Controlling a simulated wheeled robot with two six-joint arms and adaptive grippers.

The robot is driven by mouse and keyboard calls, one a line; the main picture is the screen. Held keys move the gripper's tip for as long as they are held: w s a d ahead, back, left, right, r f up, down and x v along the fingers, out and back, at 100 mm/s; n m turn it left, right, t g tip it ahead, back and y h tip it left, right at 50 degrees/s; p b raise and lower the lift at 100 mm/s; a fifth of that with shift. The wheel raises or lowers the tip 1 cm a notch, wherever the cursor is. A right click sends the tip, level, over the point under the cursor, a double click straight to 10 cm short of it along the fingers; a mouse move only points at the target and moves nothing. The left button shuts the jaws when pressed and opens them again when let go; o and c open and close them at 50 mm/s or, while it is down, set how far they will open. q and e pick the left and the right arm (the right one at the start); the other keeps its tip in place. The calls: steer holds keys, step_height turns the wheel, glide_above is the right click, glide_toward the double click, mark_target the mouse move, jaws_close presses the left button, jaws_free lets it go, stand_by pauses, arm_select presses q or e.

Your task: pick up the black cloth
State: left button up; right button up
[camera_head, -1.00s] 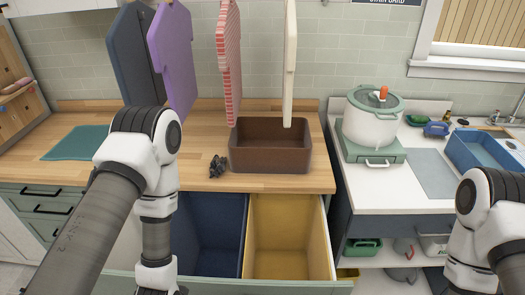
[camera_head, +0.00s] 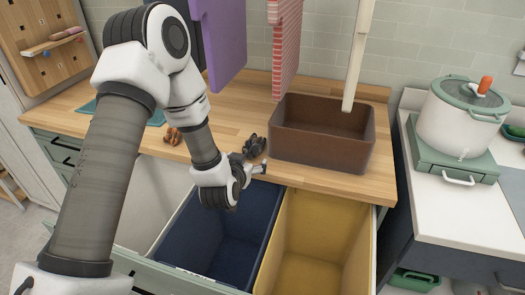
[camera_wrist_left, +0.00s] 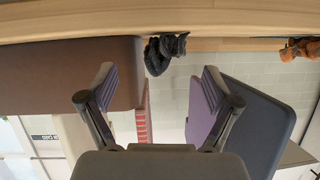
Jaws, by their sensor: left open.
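The black cloth (camera_head: 254,146) lies crumpled on the wooden counter, just left of the brown bin. In the left wrist view, which is upside down, the cloth (camera_wrist_left: 165,52) shows beyond and between my fingertips. My left gripper (camera_head: 258,168) is at the counter's front edge, just on the near side of the cloth. Its two fingers (camera_wrist_left: 158,72) are spread with nothing between them, apart from the cloth. My right gripper is out of view.
The brown bin (camera_head: 276,140) stands right of the cloth. A small orange-brown crumpled item (camera_head: 173,136) lies to the left. Below is an open drawer with a blue bin (camera_head: 186,240) and a yellow bin (camera_head: 325,230). Purple (camera_head: 222,45) and red-striped (camera_head: 287,40) towels hang above.

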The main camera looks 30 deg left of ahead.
mark_target(249, 153)
arm_select(q)
steer(key=shift+w+a+r, duration=0.15)
steer(key=shift+w+a, duration=0.1)
steer(key=shift+w, duration=0.05)
steer(key=shift+w+a+p, duration=0.65)
steer(key=shift+w+p, duration=0.15)
steer(key=shift+w, duration=0.1)
steer(key=x, duration=0.3)
steer(key=shift+d+f, duration=0.15)
steer(key=shift+f, duration=0.2)
steer(key=shift+w+f, duration=0.15)
steer(key=shift+w, duration=0.05)
steer(key=shift+s, duration=0.25)
steer(key=shift+c, duration=1.3)
steer(key=c, duration=1)
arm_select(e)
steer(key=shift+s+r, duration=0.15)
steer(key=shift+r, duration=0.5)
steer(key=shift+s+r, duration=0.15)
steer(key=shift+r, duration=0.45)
